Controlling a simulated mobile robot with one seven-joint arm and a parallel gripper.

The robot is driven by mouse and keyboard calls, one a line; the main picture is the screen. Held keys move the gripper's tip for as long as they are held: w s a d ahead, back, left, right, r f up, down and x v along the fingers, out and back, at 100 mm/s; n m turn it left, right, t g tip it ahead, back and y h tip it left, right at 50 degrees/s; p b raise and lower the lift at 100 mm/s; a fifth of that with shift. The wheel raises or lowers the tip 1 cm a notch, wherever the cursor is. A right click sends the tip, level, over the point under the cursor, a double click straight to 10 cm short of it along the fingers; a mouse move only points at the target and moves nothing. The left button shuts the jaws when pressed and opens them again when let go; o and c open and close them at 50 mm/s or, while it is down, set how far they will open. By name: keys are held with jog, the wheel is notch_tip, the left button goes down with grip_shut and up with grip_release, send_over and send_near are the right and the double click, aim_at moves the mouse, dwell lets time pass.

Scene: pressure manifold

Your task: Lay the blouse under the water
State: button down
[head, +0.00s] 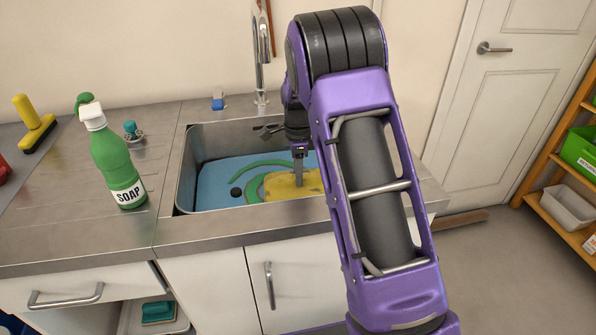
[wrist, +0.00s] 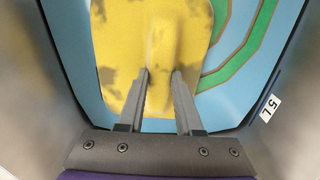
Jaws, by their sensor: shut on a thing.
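The blouse is a yellow cloth with darker brownish stains (head: 280,188), lying in the sink basin (head: 187,165). In the wrist view the blouse (wrist: 122,45) fills the upper middle, with a raised fold between my fingers. My gripper (head: 298,184) points down into the basin and is shut on that fold; its fingertips also show in the wrist view (wrist: 162,74). The blue surface (head: 215,180) with green curved bands spreads around the blouse over the basin floor. My arm hides the basin's right part.
A tall faucet (head: 261,55) stands behind the basin. A green soap bottle (head: 116,160) stands on the counter to the left, with a yellow brush (head: 35,125) farther left. Steel basin walls surround my gripper closely.

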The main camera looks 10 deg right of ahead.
jog(key=shift+f, duration=0.1)
jog(key=c, duration=0.5)
grip_release()
